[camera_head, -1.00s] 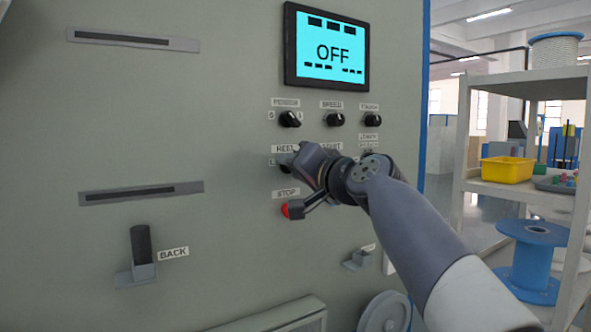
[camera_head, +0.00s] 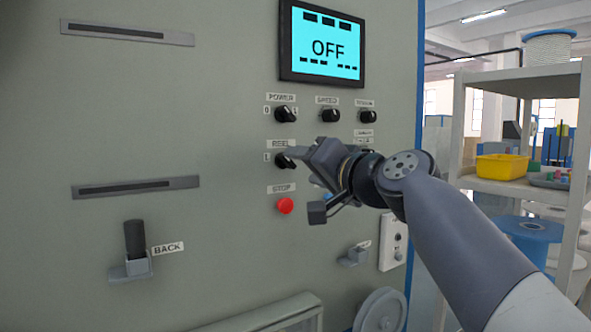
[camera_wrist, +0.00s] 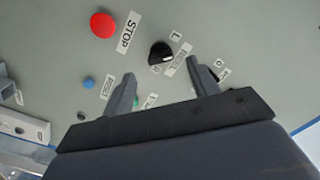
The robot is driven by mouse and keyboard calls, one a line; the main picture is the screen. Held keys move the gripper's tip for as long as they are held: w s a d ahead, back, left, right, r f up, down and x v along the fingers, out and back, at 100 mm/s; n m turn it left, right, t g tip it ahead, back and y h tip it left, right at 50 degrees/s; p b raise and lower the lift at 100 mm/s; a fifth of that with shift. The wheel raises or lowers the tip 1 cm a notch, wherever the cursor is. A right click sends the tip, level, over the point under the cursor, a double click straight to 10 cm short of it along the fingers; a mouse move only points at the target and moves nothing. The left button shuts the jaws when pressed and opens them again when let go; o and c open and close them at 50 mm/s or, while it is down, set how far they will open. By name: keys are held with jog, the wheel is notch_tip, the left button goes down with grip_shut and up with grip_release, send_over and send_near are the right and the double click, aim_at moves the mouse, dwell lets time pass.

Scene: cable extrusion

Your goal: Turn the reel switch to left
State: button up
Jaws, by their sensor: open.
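The reel switch is a black rotary knob (camera_head: 285,160) under the REEL label on the grey panel in the head view. In the wrist view the knob (camera_wrist: 160,53) shows beyond the fingertips, between them, with a light mark on one side. My gripper (camera_head: 299,183) is just right of the knob in the head view, and its fingers partly hide the panel there. In the wrist view its two fingers (camera_wrist: 161,69) are spread, with nothing between them. The knob looks clear of both fingers.
The red STOP button (camera_head: 285,206) lies below the reel switch. The POWER knob (camera_head: 286,114) and SPEED knob (camera_head: 330,115) sit above, under a screen (camera_head: 327,46) reading OFF. A blue button (camera_wrist: 88,82) shows in the wrist view. A shelf with a yellow bin (camera_head: 505,167) stands right.

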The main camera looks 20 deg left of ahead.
aim_at(290, 163)
jog(key=v, duration=0.5)
jog(key=shift+w, duration=0.1)
jog(key=p+x, duration=0.1)
jog(key=x, duration=0.9)
jog(key=shift+w+a+p, duration=0.2)
jog(key=shift+a+p, duration=0.1)
jog(key=shift+a, duration=0.05)
jog(key=shift+d, duration=0.1)
